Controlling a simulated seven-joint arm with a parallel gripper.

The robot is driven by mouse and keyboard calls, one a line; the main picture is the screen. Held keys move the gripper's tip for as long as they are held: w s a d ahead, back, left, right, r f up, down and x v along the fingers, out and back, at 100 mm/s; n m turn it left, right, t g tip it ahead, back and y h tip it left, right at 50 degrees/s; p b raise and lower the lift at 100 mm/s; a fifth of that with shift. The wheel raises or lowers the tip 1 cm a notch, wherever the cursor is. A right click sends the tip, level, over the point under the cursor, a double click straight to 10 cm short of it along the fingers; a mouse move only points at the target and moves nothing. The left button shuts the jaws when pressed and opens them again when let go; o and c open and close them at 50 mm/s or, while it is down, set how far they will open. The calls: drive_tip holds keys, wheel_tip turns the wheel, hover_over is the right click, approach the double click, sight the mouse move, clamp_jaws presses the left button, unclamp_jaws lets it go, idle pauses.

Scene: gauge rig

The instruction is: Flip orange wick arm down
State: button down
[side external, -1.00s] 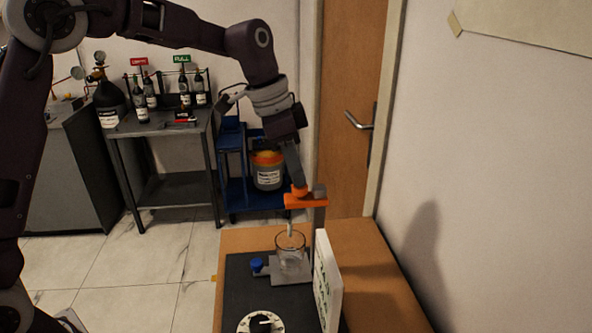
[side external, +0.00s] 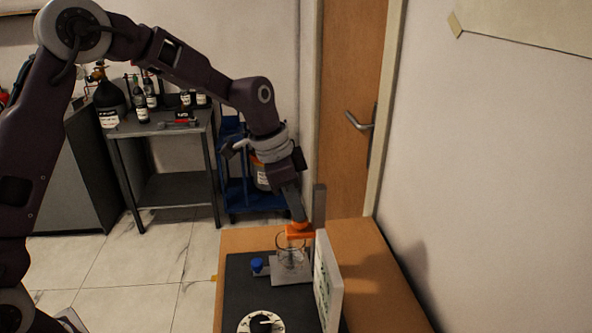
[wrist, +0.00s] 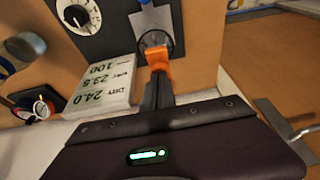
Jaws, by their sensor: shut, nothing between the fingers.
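The orange wick arm (side external: 300,232) lies at the rim of a clear glass cup (side external: 291,250), beside an upright grey post (side external: 319,208). My gripper (side external: 297,221) is shut and empty, pointing down directly above the orange arm, and appears to touch it. In the wrist view, my gripper's fingers (wrist: 158,82) are together, with orange (wrist: 155,57) at their tips. The dark round rim of the cup (wrist: 146,36) shows around the orange there. The fingers hide part of the wick arm, and the wick is not clearly visible.
A white board with readings (side external: 328,280) stands right of the cup; it also shows in the wrist view (wrist: 103,80). A blue knob (side external: 257,265) and a dial (side external: 261,323) are on the dark base (side external: 238,291). The brown bench (side external: 375,290) is clear at right.

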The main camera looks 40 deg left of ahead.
drive_tip(key=shift+s+f, duration=0.1)
drive_tip(key=shift+f, duration=0.1)
drive_tip(key=w+d+v, duration=0.1)
drive_tip(key=v, duration=1.3)
drive_tip(key=shift+r, duration=0.3)
drive_tip(key=s+a+f+n+t, duration=0.1)
drive_tip(key=s+n, duration=0.2)
drive_tip(key=s, duration=0.6)
drive_tip(key=s+a+f+n+t+y, duration=0.1)
drive_tip(key=s+a+n, duration=0.1)
drive_tip(key=s, duration=0.8)
drive_tip(key=s+a+f+n+t+y, duration=0.1)
drive_tip(key=s+n, duration=0.3)
drive_tip(key=s, duration=0.6)
drive_tip(key=shift+a, duration=0.55)
